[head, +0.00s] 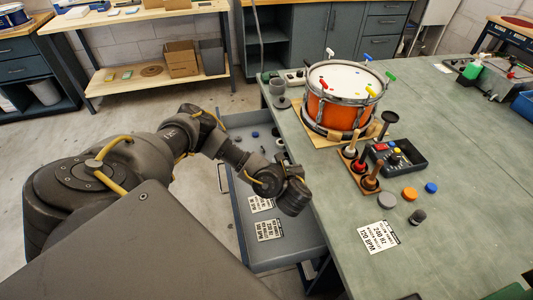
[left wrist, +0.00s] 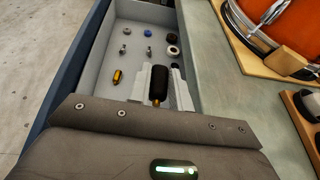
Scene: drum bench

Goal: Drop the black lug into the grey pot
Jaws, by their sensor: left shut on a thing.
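My left gripper (head: 283,160) is over the open drawer beside the bench, mostly hidden behind its own wrist in the head view. In the left wrist view its pale fingers (left wrist: 159,88) are shut on the black lug (left wrist: 159,80), a dark rounded piece with a brass-coloured end towards the camera. How high the lug is above the drawer floor is hard to tell. The grey pot (head: 277,86) stands on the bench's far left corner, left of the drum, apart from the gripper. My right gripper is not in view.
The orange drum (head: 340,110) stands on a wooden board near the drawer side. A tool rack (head: 360,170) and loose caps sit nearer.

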